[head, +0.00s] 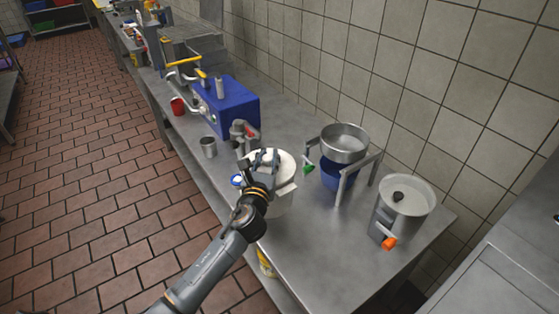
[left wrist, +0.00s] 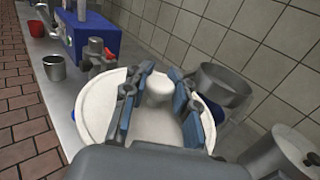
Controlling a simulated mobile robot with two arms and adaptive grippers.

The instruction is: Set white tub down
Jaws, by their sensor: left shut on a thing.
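The white tub (head: 284,204) has a round white lid (left wrist: 96,112) with a white knob (left wrist: 160,86) on top. It is at the front part of the steel counter (head: 322,228); I cannot tell whether its base touches the counter. My left gripper (head: 263,158) comes down over the lid from the front. In the left wrist view its fingers (left wrist: 160,105) stand on both sides of the knob, shut on the tub from above. The gripper hides part of the lid. My right gripper is not in view.
A metal bowl on a stand (head: 345,142) with a blue bucket (head: 338,176) beneath is right of the tub. Further right stands a steel pot with an orange tap (head: 389,242). A metal cup (head: 208,147), red cup (head: 178,106) and blue machine (head: 232,106) are behind left.

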